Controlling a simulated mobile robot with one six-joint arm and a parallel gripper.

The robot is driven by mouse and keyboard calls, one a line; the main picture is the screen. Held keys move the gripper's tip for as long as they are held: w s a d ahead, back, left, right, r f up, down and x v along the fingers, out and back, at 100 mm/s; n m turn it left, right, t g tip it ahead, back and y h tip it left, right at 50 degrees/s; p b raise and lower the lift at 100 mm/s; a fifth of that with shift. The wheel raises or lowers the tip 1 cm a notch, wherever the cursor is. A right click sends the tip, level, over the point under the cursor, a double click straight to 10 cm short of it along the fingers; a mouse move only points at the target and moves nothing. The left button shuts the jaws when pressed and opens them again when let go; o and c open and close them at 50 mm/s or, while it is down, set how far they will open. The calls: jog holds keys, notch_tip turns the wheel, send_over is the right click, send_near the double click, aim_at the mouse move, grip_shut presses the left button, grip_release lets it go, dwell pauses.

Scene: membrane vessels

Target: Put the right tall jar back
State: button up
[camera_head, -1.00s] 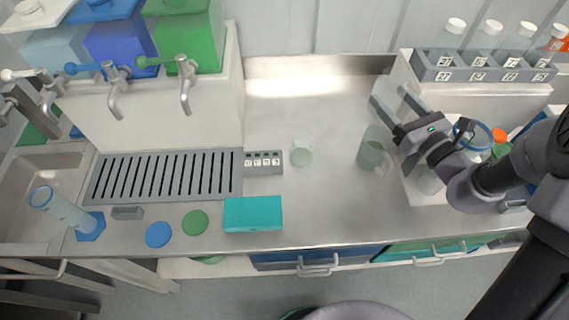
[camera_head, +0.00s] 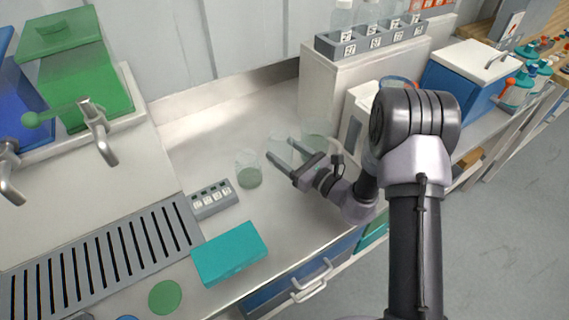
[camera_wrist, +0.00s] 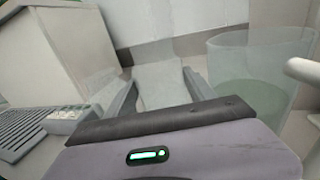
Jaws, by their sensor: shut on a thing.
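My gripper (camera_head: 282,156) is shut on a clear, empty-looking glass jar (camera_head: 279,142), taken to be the tall jar. The jar is very faint against the bench. In the wrist view, the jar (camera_wrist: 160,84) stands between my two fingers, close to upright. Its base is hard to make out, and I cannot tell whether it touches the bench. A small clear beaker with green contents (camera_head: 248,170) stands to its left. A larger clear jug with green contents (camera_head: 316,138) is just behind my gripper; the jug (camera_wrist: 262,70) looms at the right in the wrist view.
A small grey labelled block (camera_head: 212,199) and a teal box (camera_head: 230,254) lie left of my arm. A grey rack of bottles (camera_head: 372,38) sits on a white raised shelf behind. The steel bench (camera_head: 205,150) is clear towards the back wall.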

aim_at(289, 162)
notch_tip(289, 162, down, 3)
jog(key=shift+f+b, duration=0.1)
jog(key=shift+b, duration=0.4)
jog(key=shift+r, duration=0.2)
jog(key=shift+f, duration=0.1)
jog(key=o, duration=1.2)
